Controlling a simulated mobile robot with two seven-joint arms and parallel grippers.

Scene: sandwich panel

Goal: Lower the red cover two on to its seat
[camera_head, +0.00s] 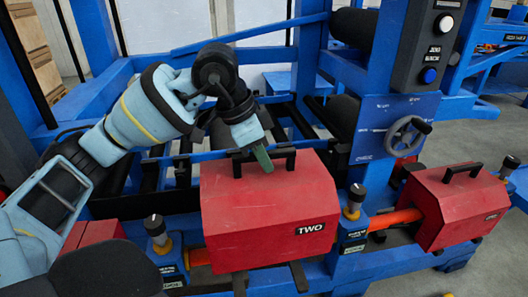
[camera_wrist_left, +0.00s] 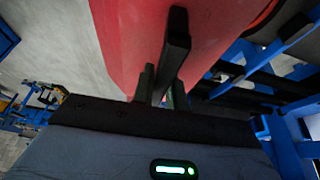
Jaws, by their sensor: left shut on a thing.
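The red cover two (camera_head: 262,222) is a boxy red cover with sloped sides, a "TWO" label on its front and a black handle (camera_head: 284,156) on top. It sits over the blue frame in the middle of the head view; whether its lower edge touches its seat cannot be told. My left gripper (camera_head: 258,160) comes from above left and is shut on the handle. In the left wrist view the handle (camera_wrist_left: 176,50) runs between the fingers, with the red cover (camera_wrist_left: 125,35) behind it. My right gripper is not in view.
Another red cover (camera_head: 455,205) with a black handle sits to the right. Between the covers are an orange shaft (camera_head: 395,219), a black-topped post (camera_head: 354,203) and a handwheel (camera_head: 408,135). Another post (camera_head: 158,236) stands left of cover two. A control box (camera_head: 430,50) is above.

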